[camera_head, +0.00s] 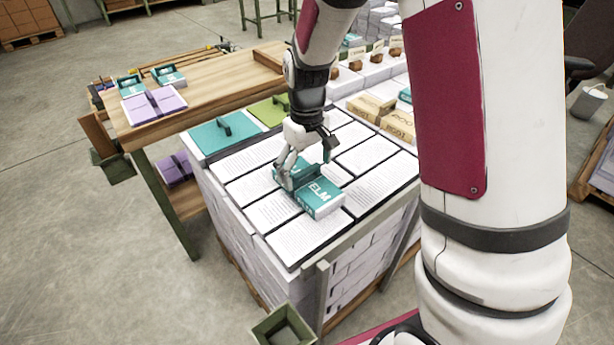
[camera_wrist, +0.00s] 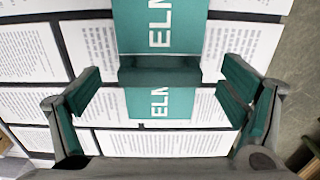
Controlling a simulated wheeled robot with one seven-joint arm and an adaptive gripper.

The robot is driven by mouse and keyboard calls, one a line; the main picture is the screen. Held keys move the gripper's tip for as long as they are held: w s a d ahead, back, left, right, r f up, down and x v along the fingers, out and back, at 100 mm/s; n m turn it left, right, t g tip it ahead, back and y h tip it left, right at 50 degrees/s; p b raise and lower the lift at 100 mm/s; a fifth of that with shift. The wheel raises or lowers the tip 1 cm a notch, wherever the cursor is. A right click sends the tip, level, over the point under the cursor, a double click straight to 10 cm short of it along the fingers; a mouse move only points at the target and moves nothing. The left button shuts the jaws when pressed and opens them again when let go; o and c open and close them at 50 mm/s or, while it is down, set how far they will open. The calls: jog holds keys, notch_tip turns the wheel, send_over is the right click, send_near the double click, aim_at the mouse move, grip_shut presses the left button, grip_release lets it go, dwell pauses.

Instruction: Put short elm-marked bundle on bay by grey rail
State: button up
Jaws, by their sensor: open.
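The teal ELM-marked bundle (camera_head: 320,199) lies on top of the large paper stack (camera_head: 281,238), with a raised dark teal handle. In the wrist view, the bundle (camera_wrist: 175,30) and its handle (camera_wrist: 160,70) are centred between my fingers. My gripper (camera_head: 306,172) is open just above the bundle, with a gap between each finger and the handle; it also shows in the wrist view (camera_wrist: 160,92). A grey rail (camera_head: 345,231) runs along the stack's near right edge. The stack top is divided into printed paper bays by dark lines.
A teal board (camera_head: 222,136) and a green board (camera_head: 269,111) with handles lie at the stack's far left. A wooden table (camera_head: 200,82) holds a purple bundle (camera_head: 153,104) and teal bundles. Tan bundles (camera_head: 398,124) sit at the back right. My arm hides the right side.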

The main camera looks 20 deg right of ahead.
aim_at(307, 170)
notch_tip(307, 170, up, 8)
jog(key=shift+r+p, duration=0.1)
jog(key=shift+p, duration=0.7)
jog(key=shift+s+r, duration=0.2)
jog(key=shift+r, duration=0.05)
jog(key=s+r+m, duration=0.1)
jog(key=s+r, duration=0.4)
jog(key=s, duration=0.3)
jog(key=s+r+m, duration=0.1)
jog(key=s+r, duration=0.5)
jog(key=s, duration=0.2)
jog(key=s+m+t, duration=0.1)
jog(key=s, duration=1.4)
jog(key=shift+s+d+m, duration=0.2)
jog(key=shift+s+m, duration=0.2)
jog(key=shift+f, duration=0.1)
